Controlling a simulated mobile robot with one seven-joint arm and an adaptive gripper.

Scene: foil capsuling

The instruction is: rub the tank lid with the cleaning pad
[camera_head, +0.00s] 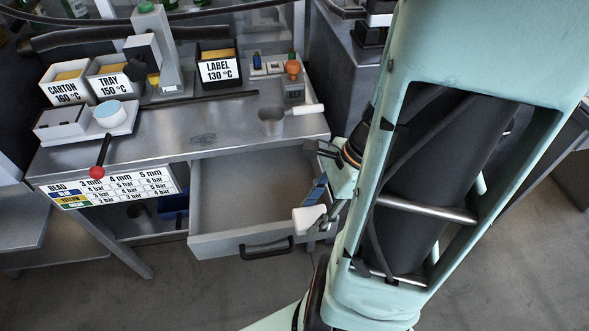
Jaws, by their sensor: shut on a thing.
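My gripper (316,186) is at the right of the workbench, beside the right end of the open drawer. It is shut on a small blue piece, which looks like the cleaning pad (318,192); the fingers partly hide it. A round pale-blue lid with a white rim (110,111), which looks like the tank lid, sits on a white unit at the left of the bench top. My gripper is well apart from it, to the right and lower in the picture.
The drawer (245,190) stands open and its visible inside is empty. A red-knobbed lever (97,171) sticks out at the bench's front left. Labelled bins (117,85) line the back. The middle of the bench top is clear.

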